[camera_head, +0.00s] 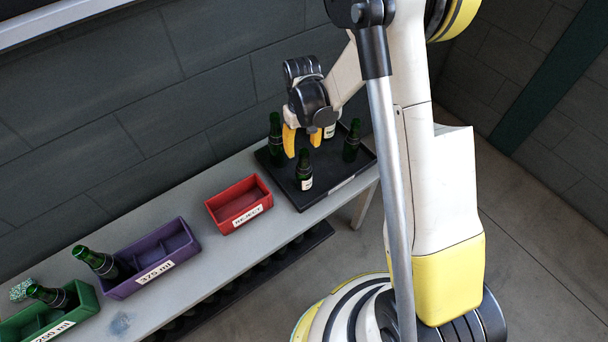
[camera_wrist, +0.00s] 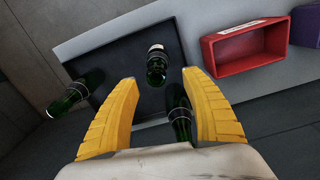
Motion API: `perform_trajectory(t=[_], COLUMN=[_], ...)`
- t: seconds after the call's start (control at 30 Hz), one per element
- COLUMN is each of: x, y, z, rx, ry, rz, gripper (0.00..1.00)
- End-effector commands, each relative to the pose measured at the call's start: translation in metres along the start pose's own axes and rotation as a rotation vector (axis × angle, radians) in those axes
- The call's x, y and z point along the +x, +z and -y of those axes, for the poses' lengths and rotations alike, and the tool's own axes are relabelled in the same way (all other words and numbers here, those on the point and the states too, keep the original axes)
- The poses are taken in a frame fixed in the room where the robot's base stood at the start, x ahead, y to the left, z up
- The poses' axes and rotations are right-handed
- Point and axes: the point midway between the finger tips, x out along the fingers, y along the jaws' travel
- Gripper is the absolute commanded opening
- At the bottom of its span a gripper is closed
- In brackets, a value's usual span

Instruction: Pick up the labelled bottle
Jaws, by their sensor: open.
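A green bottle with a white label (camera_head: 304,172) stands at the front of the black tray (camera_head: 289,192). A bottle with a white label (camera_wrist: 157,66) also shows in the wrist view, just beyond my fingertips. My gripper (camera_head: 302,144) is open above the tray, its yellow fingers pointing down, holding nothing.
Other green bottles stand at the tray's left (camera_head: 275,140) and right (camera_head: 352,141). Left of the tray are a red REJECT bin (camera_head: 226,197), a purple 375 ml bin (camera_head: 127,286) and a green 250 ml bin (camera_head: 88,301). The last two hold bottles. Wall behind the table.

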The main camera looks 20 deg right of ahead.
Motion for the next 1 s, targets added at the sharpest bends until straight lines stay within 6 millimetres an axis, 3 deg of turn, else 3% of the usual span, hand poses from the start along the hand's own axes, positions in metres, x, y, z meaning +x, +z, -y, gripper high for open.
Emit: perform_trajectory(t=[0.23, 0.5, 0.53, 0.7, 1.0], x=[0.041, 0.045, 0.045, 0.045, 0.045], y=[-0.005, -0.005, -0.005, -0.005, -0.005], z=[-0.006, -0.006, -0.006, -0.006, -0.006], rx=[0.0, 0.0, 0.0, 0.0, 0.0], ry=[0.0, 0.0, 0.0, 0.0, 0.0], rz=[0.0, -0.001, -0.001, -0.001, -0.002], gripper=[0.55, 0.55, 0.51, 0.0, 0.0])
